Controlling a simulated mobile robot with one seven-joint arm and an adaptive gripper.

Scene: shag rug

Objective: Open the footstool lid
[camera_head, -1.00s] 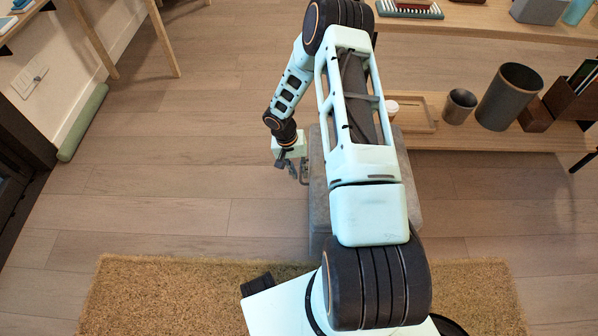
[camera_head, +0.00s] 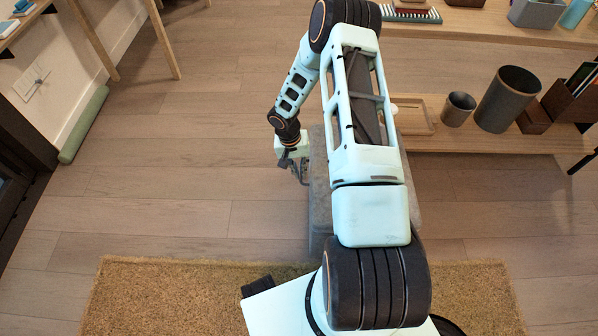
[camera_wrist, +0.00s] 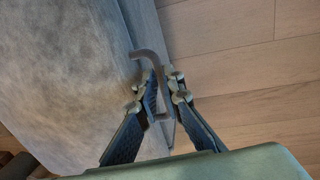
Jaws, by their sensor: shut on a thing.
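The grey footstool (camera_head: 319,195) stands under my arm in the head view, and the arm hides much of its top. In the wrist view its grey lid (camera_wrist: 60,70) fills the left side. A dark, bent metal handle (camera_wrist: 150,56) sticks out at the lid's edge. My gripper (camera_wrist: 160,84) is shut on this handle, with a finger on each side of it. In the head view my gripper (camera_head: 297,170) is at the footstool's left side. I see no clear gap under the lid; my arm covers much of it.
A tan shag rug (camera_head: 180,300) lies in front. A low wooden shelf (camera_head: 480,145) at the right holds a tray (camera_head: 415,116), a small cup (camera_head: 458,107) and a dark bin (camera_head: 508,97). The wooden floor (camera_head: 170,190) left of the footstool is clear.

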